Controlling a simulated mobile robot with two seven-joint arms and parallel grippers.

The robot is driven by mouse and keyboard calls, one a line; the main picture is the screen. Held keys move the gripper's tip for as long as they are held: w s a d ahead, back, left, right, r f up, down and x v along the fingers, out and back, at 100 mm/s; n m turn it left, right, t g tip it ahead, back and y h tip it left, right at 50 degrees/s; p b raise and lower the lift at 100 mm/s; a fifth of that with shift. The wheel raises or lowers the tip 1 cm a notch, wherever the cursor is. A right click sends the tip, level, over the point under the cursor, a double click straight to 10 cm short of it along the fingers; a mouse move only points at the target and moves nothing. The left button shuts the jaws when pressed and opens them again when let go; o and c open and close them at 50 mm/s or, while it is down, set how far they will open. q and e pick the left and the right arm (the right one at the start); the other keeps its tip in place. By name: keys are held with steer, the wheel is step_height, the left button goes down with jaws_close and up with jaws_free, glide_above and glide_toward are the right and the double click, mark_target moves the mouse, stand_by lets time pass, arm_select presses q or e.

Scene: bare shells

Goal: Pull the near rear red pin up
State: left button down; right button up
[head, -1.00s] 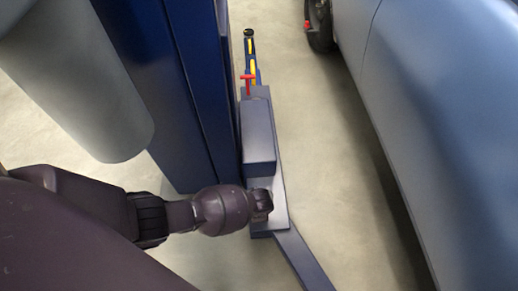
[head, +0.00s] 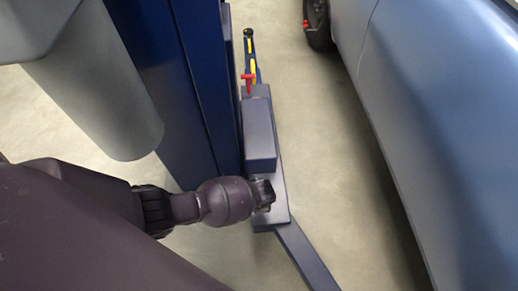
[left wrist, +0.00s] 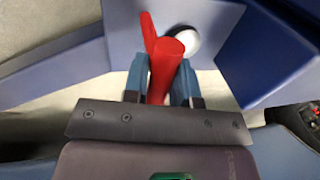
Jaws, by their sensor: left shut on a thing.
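In the head view my left gripper (head: 265,194) is over the near end of the lift's base, and the pin there is hidden. I cannot tell how far the pin stands out of its hole. My right gripper is not in view.
A second red pin (head: 248,81) stands farther along the lift, by a yellow-marked arm (head: 252,66). A blue post (head: 190,90) rises left of the base. A blue lift arm (head: 305,258) runs toward the near right. A blue car (head: 440,120) stands right, with clear floor between.

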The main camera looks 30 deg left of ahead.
arm_select(q)
steer(key=shift+r, duration=0.1)
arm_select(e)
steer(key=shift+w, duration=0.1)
arm_select(q)
steer(key=c, duration=0.9)
jaws_free()
steer(key=shift+w+r, duration=0.1)
steer(key=shift+r, duration=0.4)
steer(key=r+p, duration=0.1)
steer(key=r, duration=0.2)
steer(key=r+p, duration=0.1)
steer(key=shift+d+r+p, duration=0.2)
steer(key=shift+d+p, duration=0.05)
steer(key=shift+p, duration=0.1)
steer(key=r+p, duration=0.1)
steer(key=s+r+p, duration=0.1)
steer(key=r, duration=0.1)
steer(key=s+r+p, duration=0.1)
steer(key=r, duration=0.1)
steer(key=shift+d+r, duration=0.1)
steer(key=shift+d, duration=0.25)
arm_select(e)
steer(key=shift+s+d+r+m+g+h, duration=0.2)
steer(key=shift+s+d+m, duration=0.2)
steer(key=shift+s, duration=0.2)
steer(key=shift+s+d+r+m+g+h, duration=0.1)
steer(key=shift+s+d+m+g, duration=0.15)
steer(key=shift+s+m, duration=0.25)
